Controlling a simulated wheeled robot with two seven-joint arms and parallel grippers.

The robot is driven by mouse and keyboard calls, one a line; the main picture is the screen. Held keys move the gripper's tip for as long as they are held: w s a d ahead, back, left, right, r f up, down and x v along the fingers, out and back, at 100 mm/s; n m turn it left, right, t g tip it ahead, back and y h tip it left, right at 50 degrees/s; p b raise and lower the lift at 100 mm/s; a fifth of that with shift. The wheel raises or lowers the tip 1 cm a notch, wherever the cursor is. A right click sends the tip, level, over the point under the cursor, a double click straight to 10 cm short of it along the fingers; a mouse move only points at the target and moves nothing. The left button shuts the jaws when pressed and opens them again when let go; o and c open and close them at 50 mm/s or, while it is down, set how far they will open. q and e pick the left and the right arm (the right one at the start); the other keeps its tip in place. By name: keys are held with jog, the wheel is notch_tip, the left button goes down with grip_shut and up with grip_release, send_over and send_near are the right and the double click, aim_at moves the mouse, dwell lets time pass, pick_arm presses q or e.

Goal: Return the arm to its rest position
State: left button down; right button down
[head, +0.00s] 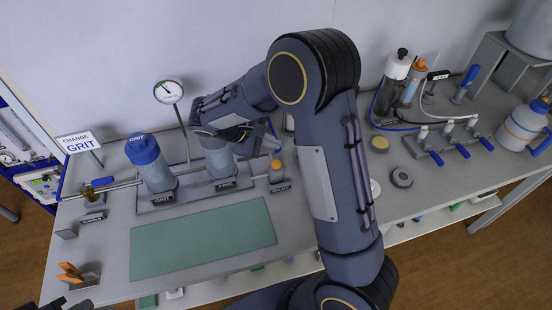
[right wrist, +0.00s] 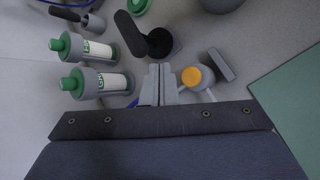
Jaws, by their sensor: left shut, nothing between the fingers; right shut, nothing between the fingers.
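My right arm (head: 322,165) rises from the bottom of the head view, bends at a high elbow and reaches back left over the bench. Its gripper (right wrist: 160,70) is shut and empty in the right wrist view. In the head view the hand is partly hidden by its own links, over the bench beside the grey filter housing (head: 217,158). A small orange-capped unit (head: 276,170) stands close by; its cap also shows right of the fingers in the right wrist view (right wrist: 198,77). Only dark tips of my left gripper (head: 58,302) show at the bottom left edge, shut and empty.
A blue-capped grit housing (head: 148,163), a gauge (head: 169,92) and a green mat (head: 203,240) lie left of the arm. Valves with blue handles (head: 452,142) and a white-and-blue jug (head: 521,126) stand at right.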

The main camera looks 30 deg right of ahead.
dwell(0.4)
jog(key=s+a+r+m+t+y, duration=0.2)
jog(key=s+m+y, duration=0.1)
jog(key=s, duration=0.4)
jog(key=s+a+r+m+t+y, duration=0.2)
jog(key=s+y, duration=0.3)
jog(key=s, duration=0.3)
jog(key=s+a+r+m+t+y, duration=0.2)
jog(key=s+r+m+y, duration=0.2)
jog(key=s, duration=0.3)
jog(key=shift+s+r+t+y, duration=0.2)
jog(key=shift+t+y, duration=0.2)
jog(key=shift+y, duration=0.1)
